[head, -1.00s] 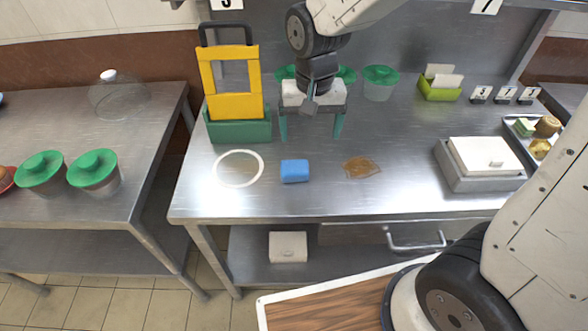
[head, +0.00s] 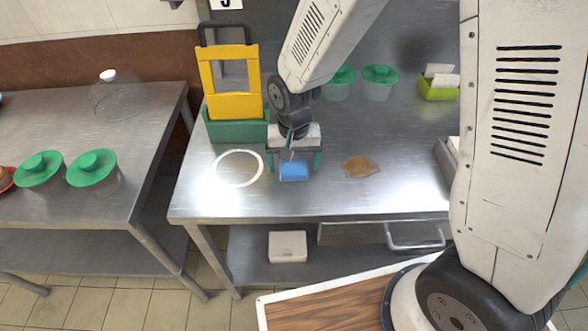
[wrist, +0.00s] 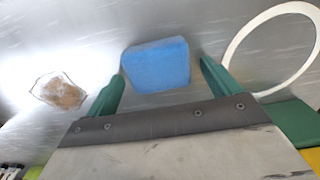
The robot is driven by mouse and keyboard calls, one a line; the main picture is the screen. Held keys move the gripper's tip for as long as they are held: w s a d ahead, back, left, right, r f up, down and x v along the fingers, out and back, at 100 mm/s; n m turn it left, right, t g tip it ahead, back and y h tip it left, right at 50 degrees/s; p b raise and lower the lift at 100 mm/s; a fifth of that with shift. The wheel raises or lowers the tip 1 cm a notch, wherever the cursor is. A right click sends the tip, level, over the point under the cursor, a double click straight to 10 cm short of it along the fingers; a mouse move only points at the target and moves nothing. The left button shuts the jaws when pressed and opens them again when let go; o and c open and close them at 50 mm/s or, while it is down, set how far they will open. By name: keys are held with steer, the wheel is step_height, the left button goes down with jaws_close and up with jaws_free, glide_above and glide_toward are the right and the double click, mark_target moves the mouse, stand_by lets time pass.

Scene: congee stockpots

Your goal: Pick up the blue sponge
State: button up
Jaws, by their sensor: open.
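The blue sponge (head: 294,171) lies on the steel table near its front edge, between a white ring and a brown stain. My gripper (head: 294,168) is over it with its two green fingers apart, one to each side of the sponge as seen from the head. In the wrist view the sponge (wrist: 156,65) shows between and just beyond the open fingertips (wrist: 162,75). The gripper holds nothing. I cannot tell how high the fingertips are above the table.
The white ring (head: 216,168) lies left of the sponge and the brown stain (head: 360,166) right. A yellow frame in a green base (head: 238,127) stands behind left. Green-lidded containers (head: 380,76) and a lime holder (head: 437,90) stand at the back. The table front is clear.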

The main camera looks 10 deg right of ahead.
steer(key=shift+c, duration=0.3)
steer(key=c, duration=1)
steer(key=shift+r, duration=0.1)
